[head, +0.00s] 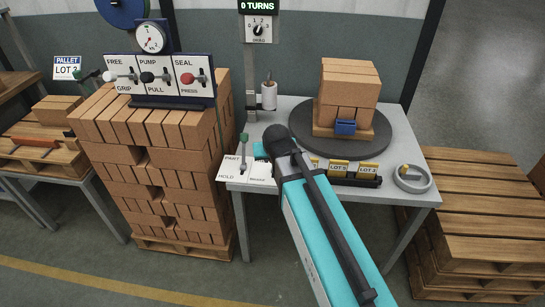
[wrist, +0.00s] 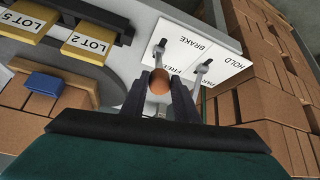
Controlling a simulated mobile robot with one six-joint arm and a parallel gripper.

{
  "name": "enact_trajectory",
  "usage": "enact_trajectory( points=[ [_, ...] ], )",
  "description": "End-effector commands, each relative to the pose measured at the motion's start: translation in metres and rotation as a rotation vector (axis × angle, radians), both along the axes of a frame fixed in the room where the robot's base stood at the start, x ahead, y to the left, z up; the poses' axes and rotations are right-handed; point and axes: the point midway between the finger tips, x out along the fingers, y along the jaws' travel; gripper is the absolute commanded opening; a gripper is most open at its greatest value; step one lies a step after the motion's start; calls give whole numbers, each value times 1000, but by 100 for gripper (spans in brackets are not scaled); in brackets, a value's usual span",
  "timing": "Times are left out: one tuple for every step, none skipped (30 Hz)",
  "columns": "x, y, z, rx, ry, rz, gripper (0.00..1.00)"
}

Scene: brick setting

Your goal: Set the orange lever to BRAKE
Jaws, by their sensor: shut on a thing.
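The orange lever shows in the wrist view as a round orange knob (wrist: 159,82) between my gripper's (wrist: 164,88) two dark fingertips. The gripper is shut on the knob. The lever's white label plate (wrist: 190,48) reads BRAKE towards the top and FREE lower down, partly covered by a finger. The knob lies nearer the FREE lettering in this view; the exact lever angle is hard to tell. In the head view the plate (head: 230,166) is at the table's front left corner; my arm hides the orange knob and fingers.
A green-knobbed lever (head: 244,138) stands beside it on the HOLD plate. A yellow-tagged lot rack (head: 354,181), a turntable (head: 300,133) with bricks and a grey ring (head: 412,179) share the table. A tall brick stack (head: 150,160) stands close on the left.

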Motion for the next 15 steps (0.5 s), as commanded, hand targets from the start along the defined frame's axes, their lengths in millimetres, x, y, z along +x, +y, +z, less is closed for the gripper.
enact_trajectory(
  points=[
    [-5, 0, -5, 0, 16, -3, 0],
    [-5, 0, -5, 1, 16, -3, 0],
    [-5, 0, -6, 1, 16, -2, 0],
    [-5, 1, -6, 0, 17, -2, 0],
    [-5, 1, -6, 1, 17, -2, 0],
    [-5, 1, -6, 1, 17, -2, 0],
    [-6, 1, -6, 1, 17, -2, 0],
    [-6, 1, -6, 2, 18, -1, 0],
    [-6, 1, -7, 1, 19, 0, 0],
    [-6, 2, -7, 1, 19, 0, 0],
    [-6, 2, -7, 2, 19, 0, 0],
    [-6, 2, -7, 2, 19, 0, 0],
    [-6, 2, -7, 2, 19, 0, 29],
    [-6, 2, -7, 3, 19, 1, 34],
    [-6, 2, -7, 3, 18, 1, 41]
  ],
)
